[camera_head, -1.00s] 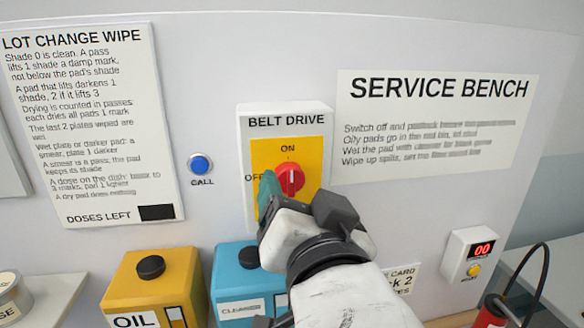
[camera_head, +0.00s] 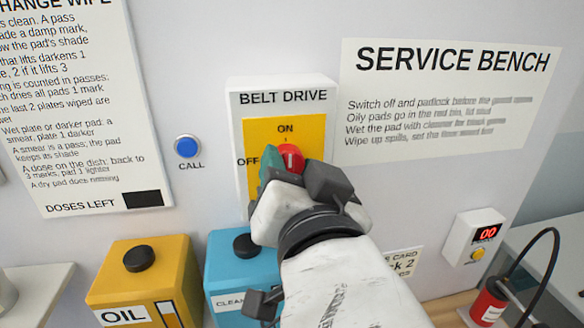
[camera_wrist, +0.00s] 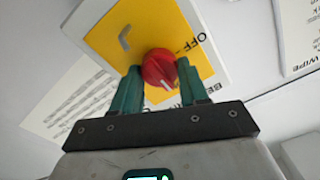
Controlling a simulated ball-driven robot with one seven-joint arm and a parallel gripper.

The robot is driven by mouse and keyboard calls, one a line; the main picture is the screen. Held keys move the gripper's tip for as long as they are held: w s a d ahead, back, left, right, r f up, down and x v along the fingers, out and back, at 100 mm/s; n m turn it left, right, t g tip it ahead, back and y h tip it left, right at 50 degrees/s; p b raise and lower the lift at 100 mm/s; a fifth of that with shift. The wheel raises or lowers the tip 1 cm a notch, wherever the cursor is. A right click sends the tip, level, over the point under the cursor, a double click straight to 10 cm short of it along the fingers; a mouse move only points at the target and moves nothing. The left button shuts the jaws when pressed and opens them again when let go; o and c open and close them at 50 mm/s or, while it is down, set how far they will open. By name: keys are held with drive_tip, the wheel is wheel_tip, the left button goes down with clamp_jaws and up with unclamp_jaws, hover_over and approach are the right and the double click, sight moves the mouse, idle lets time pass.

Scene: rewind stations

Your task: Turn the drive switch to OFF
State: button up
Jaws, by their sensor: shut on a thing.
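The drive switch is a red round knob (camera_head: 291,157) on a yellow plate (camera_head: 257,137) in the white BELT DRIVE box (camera_head: 235,95) on the wall. ON is printed above the knob and OFF at its left. In the head view the knob's white line stands nearly upright, toward ON. My gripper (camera_head: 285,165) is at the knob, with its teal fingers on either side of it. In the wrist view the red knob (camera_wrist: 160,68) sits between the two fingertips (camera_wrist: 158,78), which are shut on it. The knob's lower part is hidden in the head view.
A blue CALL button (camera_head: 187,146) is left of the box. Below stand a yellow OIL container (camera_head: 140,285) and a blue cleaner container (camera_head: 232,270). A small box with a red display (camera_head: 473,240) and a red can (camera_head: 490,303) are at the right.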

drive_tip(key=shift+c, duration=1.4)
drive_tip(key=shift+n, duration=0.3)
drive_tip(key=n, duration=0.3)
drive_tip(key=shift+n, duration=0.3)
drive_tip(key=n, duration=0.3)
drive_tip(key=shift+n, duration=0.4)
drive_tip(key=n, duration=0.4)
drive_tip(key=shift+a+f, duration=0.1)
drive_tip(key=shift+a+n, duration=0.1)
drive_tip(key=shift+n, duration=2.1)
